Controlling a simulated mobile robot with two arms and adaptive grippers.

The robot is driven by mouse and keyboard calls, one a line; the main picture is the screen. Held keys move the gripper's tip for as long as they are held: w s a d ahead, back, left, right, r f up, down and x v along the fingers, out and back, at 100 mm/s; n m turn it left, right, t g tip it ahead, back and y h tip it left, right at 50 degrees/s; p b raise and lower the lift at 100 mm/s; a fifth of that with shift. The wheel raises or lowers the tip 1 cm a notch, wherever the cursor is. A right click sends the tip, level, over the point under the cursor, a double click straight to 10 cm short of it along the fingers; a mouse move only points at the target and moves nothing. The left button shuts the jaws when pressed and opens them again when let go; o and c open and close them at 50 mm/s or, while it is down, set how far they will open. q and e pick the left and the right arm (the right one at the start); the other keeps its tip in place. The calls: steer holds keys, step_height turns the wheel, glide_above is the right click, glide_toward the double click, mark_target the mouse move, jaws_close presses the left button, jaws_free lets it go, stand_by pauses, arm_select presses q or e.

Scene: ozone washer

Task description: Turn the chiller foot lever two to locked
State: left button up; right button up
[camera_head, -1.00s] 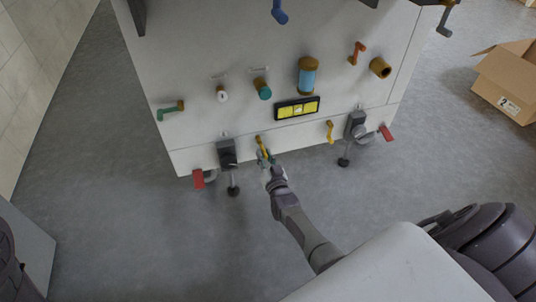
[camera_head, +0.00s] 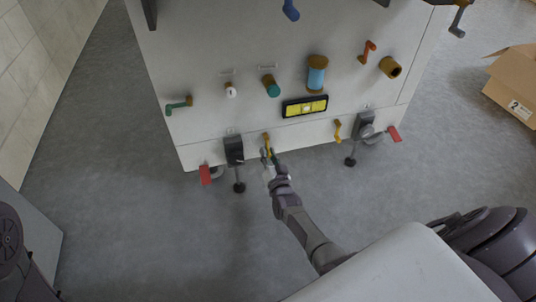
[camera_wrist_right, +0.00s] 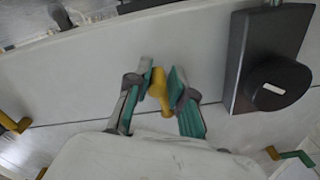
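A yellow lever (camera_head: 267,142) hangs at the lower front edge of the white machine (camera_head: 215,125). My right gripper (camera_head: 269,157) reaches it from below. In the wrist view its teal-padded fingers (camera_wrist_right: 160,92) stand on both sides of the yellow lever (camera_wrist_right: 157,82), close against it, and look shut on it. A second yellow lever (camera_head: 337,129) is farther right on the same edge. Red foot pedals (camera_head: 205,175) (camera_head: 394,133) sit beside the two feet. No label shows which lever is number two. My left gripper is out of view.
A dark box with a knob (camera_wrist_right: 270,75) is close beside my right gripper; it also shows in the head view (camera_head: 234,150). Another dark box (camera_head: 363,124) is at right. Handles and a yellow level (camera_head: 305,106) are above. A cardboard box (camera_head: 515,82) stands far right.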

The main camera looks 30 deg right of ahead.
steer(key=o, duration=0.3)
steer(key=shift+d, duration=0.1)
step_height(320, 180, up, 10)
steer(key=shift+r, duration=0.1)
stand_by(0.5)
